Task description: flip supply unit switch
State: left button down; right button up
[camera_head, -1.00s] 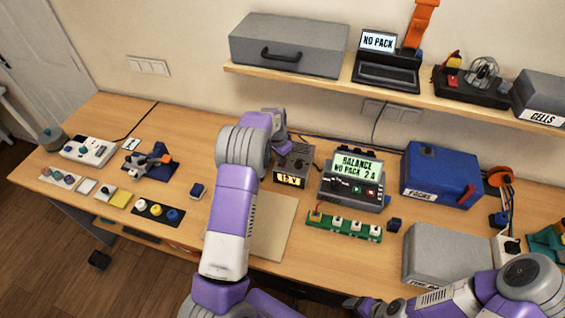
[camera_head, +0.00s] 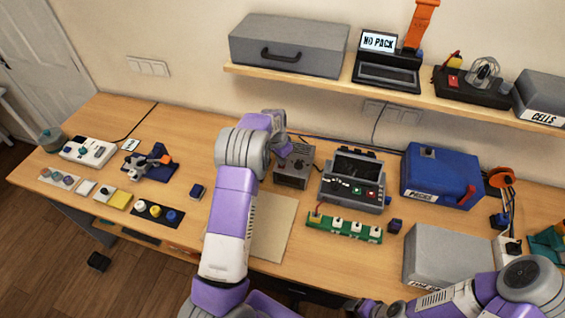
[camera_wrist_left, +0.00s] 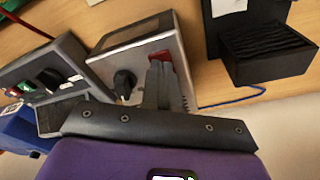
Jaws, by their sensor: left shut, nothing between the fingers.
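The supply unit (camera_head: 293,166) is a small grey box on the table, left of the charger. Its front display is dark in the head view. In the left wrist view the supply unit (camera_wrist_left: 135,48) shows a black knob (camera_wrist_left: 124,82) and a red switch part (camera_wrist_left: 160,57). My left gripper (camera_wrist_left: 160,85) is shut and empty, with its fingertips at the red switch part; whether they touch it I cannot tell. In the head view my left gripper (camera_head: 281,142) is at the unit's rear left, partly hidden by its wrist. My right gripper (camera_head: 368,308) is at the bottom edge, its fingers unclear.
The charger (camera_head: 354,182) has a dark screen, right of the unit. A green board (camera_head: 343,228) lies in front of it. A blue case (camera_head: 440,175) and a grey box (camera_head: 440,250) stand to the right. A shelf (camera_head: 330,80) hangs above.

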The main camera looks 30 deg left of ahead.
pick_arm(q)
notch_tip(320, 180, up, 6)
jog(key=p, duration=0.3)
jog(key=shift+r, duration=0.25)
jog(key=shift+s+f, duration=0.1)
dwell(0.5)
